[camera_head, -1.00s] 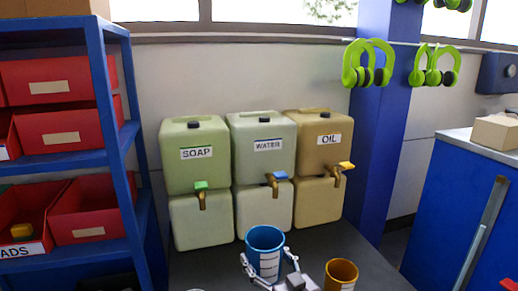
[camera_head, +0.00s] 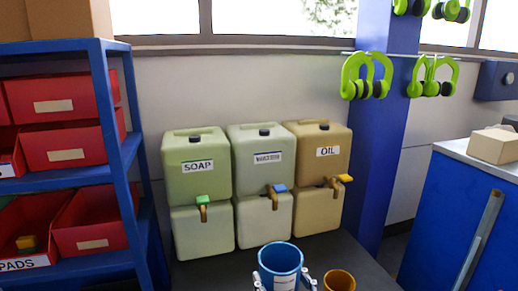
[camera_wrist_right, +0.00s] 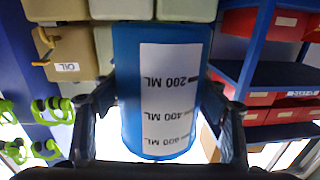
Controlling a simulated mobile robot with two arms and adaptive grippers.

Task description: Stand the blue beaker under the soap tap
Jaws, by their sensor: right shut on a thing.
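The blue beaker (camera_head: 280,258) is upright at the bottom of the head view, in front of the water container. My right gripper (camera_head: 284,284) is shut on it, with a finger on each side. In the right wrist view the beaker (camera_wrist_right: 165,50) fills the middle, its white scale label facing the camera, between the fingers of my gripper (camera_wrist_right: 160,110). The green soap container (camera_head: 198,165) stands at the left of the row. Its soap tap (camera_head: 202,206) has a green handle, and the dark surface below it is clear. The beaker is to the right of and nearer than this tap. My left gripper is out of view.
The water container (camera_head: 258,160) and oil container (camera_head: 318,165) stand right of the soap. An orange-brown cup (camera_head: 339,281) is close to the beaker's right. A blue shelf (camera_head: 118,150) with red bins is at the left. Dark table (camera_head: 225,268) is free left of the beaker.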

